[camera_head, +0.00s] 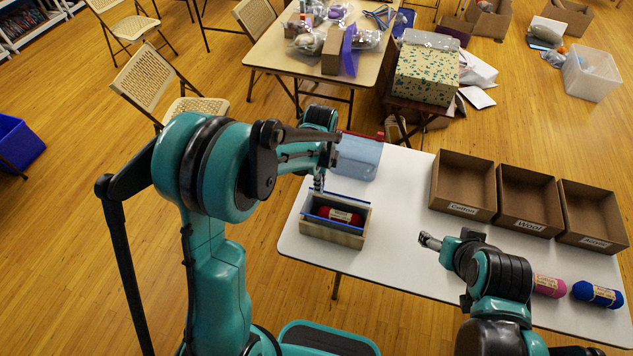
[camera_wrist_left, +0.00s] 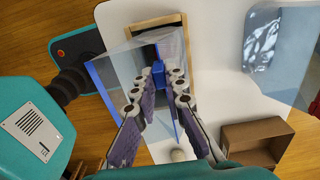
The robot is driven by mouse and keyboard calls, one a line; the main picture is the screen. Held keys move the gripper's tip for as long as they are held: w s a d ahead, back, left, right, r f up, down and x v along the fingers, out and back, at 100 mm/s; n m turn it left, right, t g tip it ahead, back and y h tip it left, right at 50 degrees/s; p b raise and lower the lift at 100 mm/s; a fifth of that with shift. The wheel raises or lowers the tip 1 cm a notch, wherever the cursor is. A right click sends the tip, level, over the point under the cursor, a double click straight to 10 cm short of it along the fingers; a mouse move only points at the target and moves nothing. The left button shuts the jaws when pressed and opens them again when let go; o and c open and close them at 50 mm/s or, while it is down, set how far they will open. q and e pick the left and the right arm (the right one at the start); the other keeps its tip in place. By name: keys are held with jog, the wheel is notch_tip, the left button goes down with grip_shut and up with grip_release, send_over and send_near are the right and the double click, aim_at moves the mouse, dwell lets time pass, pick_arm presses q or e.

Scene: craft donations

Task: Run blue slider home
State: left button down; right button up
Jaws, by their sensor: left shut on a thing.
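A wooden box (camera_head: 350,238) stands at the left part of the white table. A clear pouch with blue edge strips (camera_head: 336,226) sits in it, with a red yarn skein (camera_head: 342,215) inside. In the left wrist view the pouch (camera_wrist_left: 132,62) opens between blue strips, with the blue slider (camera_wrist_left: 158,72) at the fingertips. My left gripper (camera_head: 318,184) comes down from above at the pouch's far side and is shut on the slider; its fingers (camera_wrist_left: 158,84) partly hide it. My right gripper (camera_head: 430,241) is right of the box, apart from it; its jaws are too small to read.
Cardboard bins labelled Cotton (camera_head: 464,210), Wool (camera_head: 530,225) and a third (camera_head: 594,240) line the back right. A pink skein (camera_head: 549,286) and a blue skein (camera_head: 597,294) lie at front right. A clear bluish container (camera_head: 358,160) stands behind the box. The table's middle is clear.

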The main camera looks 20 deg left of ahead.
pick_arm(q)
jog(key=d, duration=1.3)
jog(key=shift+s+d+b, duration=0.2)
jog(key=shift+d+b, duration=0.1)
jog(key=shift+b, duration=0.1)
jog(key=c, duration=1.5)
grip_release()
jog(key=shift+c, duration=0.2)
jog(key=shift+r, duration=0.15)
notch_tip(320, 180, up, 12)
jog(key=shift+a, duration=0.15)
